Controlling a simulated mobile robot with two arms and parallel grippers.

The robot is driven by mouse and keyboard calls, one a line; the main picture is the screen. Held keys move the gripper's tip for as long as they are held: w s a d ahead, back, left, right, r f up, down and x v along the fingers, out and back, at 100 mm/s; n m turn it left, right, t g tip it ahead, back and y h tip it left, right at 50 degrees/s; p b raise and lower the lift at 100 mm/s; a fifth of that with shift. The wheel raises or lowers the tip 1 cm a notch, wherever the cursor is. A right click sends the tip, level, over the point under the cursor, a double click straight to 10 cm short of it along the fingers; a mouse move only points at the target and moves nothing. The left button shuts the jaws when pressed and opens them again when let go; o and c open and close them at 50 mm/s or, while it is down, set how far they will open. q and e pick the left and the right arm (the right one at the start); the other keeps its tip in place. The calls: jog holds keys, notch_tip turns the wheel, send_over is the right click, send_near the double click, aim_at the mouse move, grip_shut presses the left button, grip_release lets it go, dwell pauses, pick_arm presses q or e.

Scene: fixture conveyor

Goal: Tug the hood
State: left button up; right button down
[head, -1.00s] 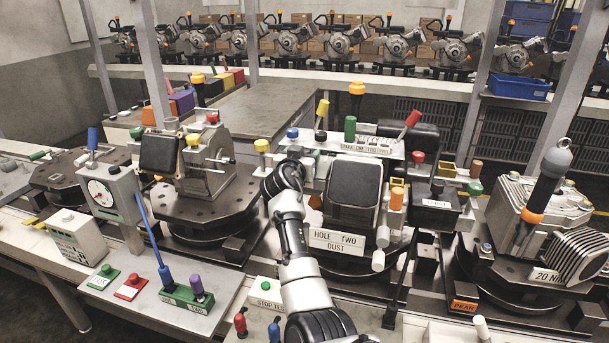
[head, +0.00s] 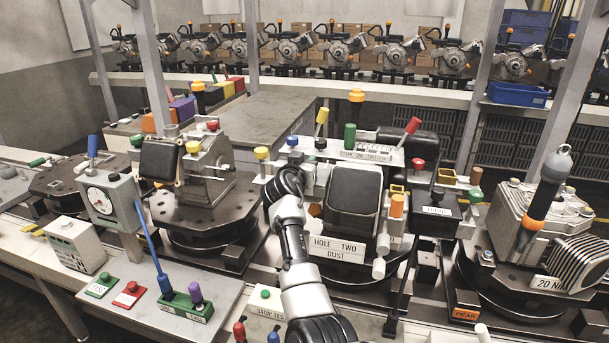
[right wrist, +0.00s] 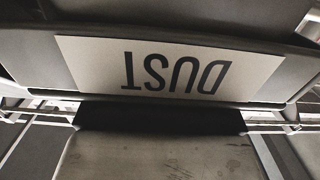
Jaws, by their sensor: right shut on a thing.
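The hood (head: 352,190) is the dark grey, rounded cover on the middle machine, above a white plate reading "HOLE TWO DUST" (head: 338,248). In the right wrist view the hood (right wrist: 170,22) fills the top, with the word "DUST" (right wrist: 172,70) upside down and close. One arm of mine comes in from the bottom centre, and its upper end, with my right gripper (head: 287,186), is at the left side of the hood. Its fingertips are hidden. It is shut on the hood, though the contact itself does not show. My left gripper is not in view.
A second machine with a black pad (head: 160,160) stands to the left, and a grey housing (head: 520,225) on a round base to the right. A button panel (head: 150,312) is at the front left. Levers and coloured knobs crowd the hood.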

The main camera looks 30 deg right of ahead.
jog(key=shift+w+r, duration=0.15)
jog(key=shift+r, duration=0.3)
dwell(0.9)
jog(key=shift+b, duration=0.35)
dwell(0.5)
jog(key=c, duration=1)
grip_release()
jog(key=o, duration=0.3)
jog(key=shift+s, duration=0.2)
jog(key=shift+o, duration=0.2)
jog(key=shift+f, duration=0.2)
jog(key=shift+f, duration=0.1)
